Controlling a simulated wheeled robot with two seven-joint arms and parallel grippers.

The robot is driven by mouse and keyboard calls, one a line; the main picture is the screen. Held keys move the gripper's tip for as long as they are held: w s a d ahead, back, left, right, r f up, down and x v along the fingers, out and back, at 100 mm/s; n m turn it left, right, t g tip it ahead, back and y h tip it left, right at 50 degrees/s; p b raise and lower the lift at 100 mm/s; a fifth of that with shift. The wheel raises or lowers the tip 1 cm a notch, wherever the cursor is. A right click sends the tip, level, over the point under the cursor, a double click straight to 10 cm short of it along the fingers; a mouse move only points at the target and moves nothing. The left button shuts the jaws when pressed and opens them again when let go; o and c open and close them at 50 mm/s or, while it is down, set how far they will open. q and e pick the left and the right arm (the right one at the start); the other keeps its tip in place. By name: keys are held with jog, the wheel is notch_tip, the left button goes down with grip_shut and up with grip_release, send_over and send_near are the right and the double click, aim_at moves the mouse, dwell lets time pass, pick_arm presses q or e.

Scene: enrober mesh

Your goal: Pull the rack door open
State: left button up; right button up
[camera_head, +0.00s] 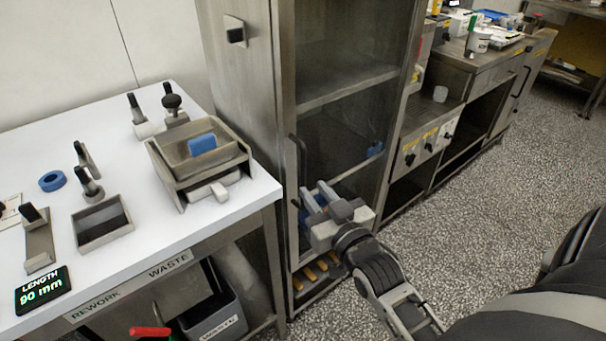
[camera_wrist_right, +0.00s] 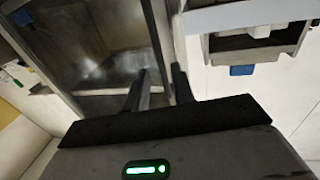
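The rack is a tall steel cabinet with a glass door (camera_head: 345,135). The door looks shut in the head view. Its dark upright handle (camera_head: 293,165) is on the door's left side. My right gripper (camera_head: 313,195) is in front of the door at the handle's lower part. In the right wrist view its two fingers (camera_wrist_right: 158,82) stand apart, with a dark upright bar, seemingly the handle (camera_wrist_right: 157,40), running between and beyond them. I cannot see clear contact of both fingers with it. My left gripper is out of view.
A white table (camera_head: 120,250) with metal trays, clamps and a blue roll stands left of the rack. A waste bin (camera_head: 215,312) is under it. Steel counters with knobs (camera_head: 428,145) stand to the right. The speckled floor (camera_head: 480,190) before them is clear.

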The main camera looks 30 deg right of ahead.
aim_at(304, 179)
jog(key=w, duration=0.6)
jog(key=shift+d, duration=0.3)
grip_shut()
